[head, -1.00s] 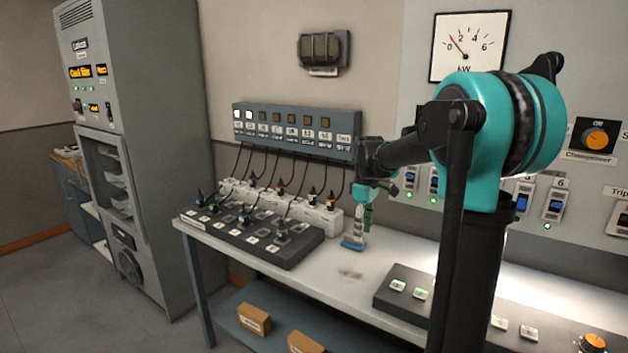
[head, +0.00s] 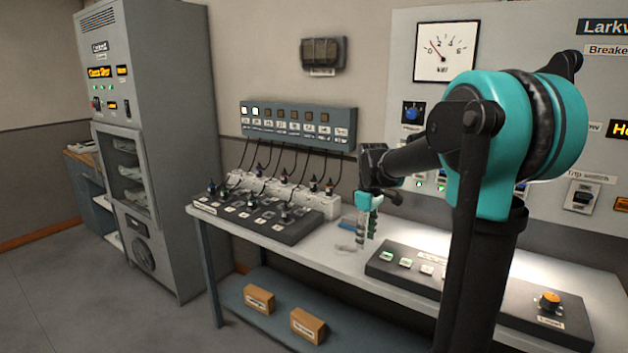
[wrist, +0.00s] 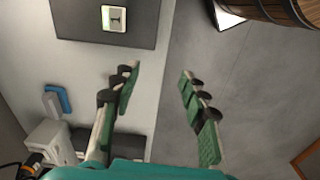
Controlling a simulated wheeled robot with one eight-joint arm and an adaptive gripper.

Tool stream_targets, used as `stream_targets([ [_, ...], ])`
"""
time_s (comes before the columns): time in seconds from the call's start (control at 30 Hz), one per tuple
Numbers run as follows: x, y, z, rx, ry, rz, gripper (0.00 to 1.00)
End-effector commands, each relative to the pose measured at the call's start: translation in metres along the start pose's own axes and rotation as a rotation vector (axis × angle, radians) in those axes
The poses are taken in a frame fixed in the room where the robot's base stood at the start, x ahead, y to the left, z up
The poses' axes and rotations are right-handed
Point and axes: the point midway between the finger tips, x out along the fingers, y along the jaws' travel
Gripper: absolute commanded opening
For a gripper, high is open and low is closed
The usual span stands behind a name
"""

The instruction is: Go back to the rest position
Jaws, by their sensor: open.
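My gripper (head: 368,222) hangs fingers-down near the front edge of the white table (head: 328,252) in the head view. In the wrist view my gripper (wrist: 160,85) is open, with its two green-padded fingers wide apart and nothing between them. The left finger is seen over the tabletop and the right finger over the grey floor. My arm hides part of the wall panel and of the table behind it.
A fader desk (head: 262,221) and white sockets (head: 318,203) stand on the table's left. A dark button panel (head: 395,270) lies on its right. A blue item (wrist: 58,100) lies on the tabletop. Boxes (head: 259,298) sit on the lower shelf. A tall cabinet (head: 175,150) stands at left. The floor in front is clear.

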Motion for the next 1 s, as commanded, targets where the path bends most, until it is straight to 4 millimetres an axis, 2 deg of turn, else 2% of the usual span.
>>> stream_targets([
  [0.37,0.032,-0.035,0.043,0.224,0.063,0.057,0.44],
  [0.53,0.06,-0.066,0.079,0.403,0.122,0.094,0.44],
  [0.7,0.102,-0.112,0.127,0.651,0.215,0.132,0.44],
  [0.8,0.121,-0.133,0.148,0.767,0.263,0.145,0.44],
  [1.0,0.14,-0.154,0.168,0.885,0.314,0.152,0.44],
])
